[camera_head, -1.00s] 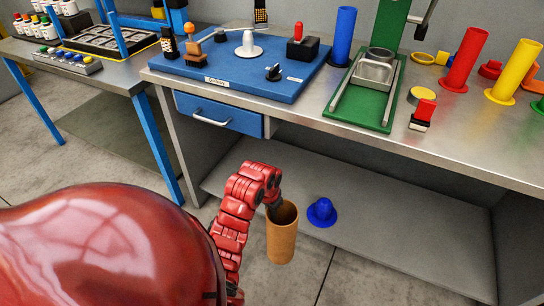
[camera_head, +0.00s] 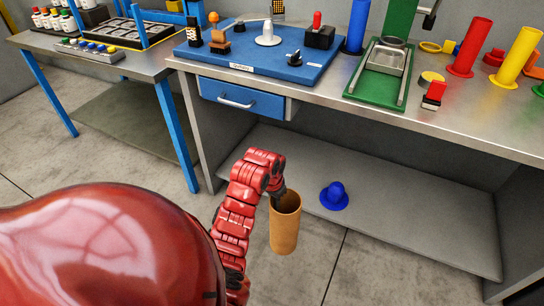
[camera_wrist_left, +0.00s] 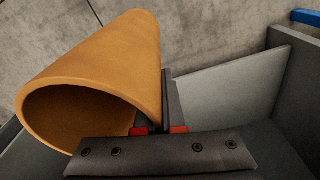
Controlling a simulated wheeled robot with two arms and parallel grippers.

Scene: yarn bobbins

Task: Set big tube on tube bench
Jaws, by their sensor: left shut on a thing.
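The big tube (camera_head: 285,232) is a wide, hollow, orange-brown cylinder. It hangs roughly upright in front of the metal workbench, below the level of its top. My left gripper (camera_head: 279,199) is shut on the tube's wall at the upper rim. The left wrist view shows the tube (camera_wrist_left: 105,68) with its open end toward the camera, and the gripper's fingers (camera_wrist_left: 160,122) at its wall. The workbench top (camera_head: 340,105) carries upright blue (camera_head: 356,27), red (camera_head: 470,47) and yellow (camera_head: 517,58) tubes. I cannot tell which surface is the tube bench. My right gripper is out of view.
A blue board (camera_head: 255,65) and a green stand (camera_head: 378,88) occupy much of the workbench top. A blue hat-shaped piece (camera_head: 334,195) lies on the lower shelf (camera_head: 400,205). A second table (camera_head: 100,62) with blue legs stands left. The floor between the tables shows open room.

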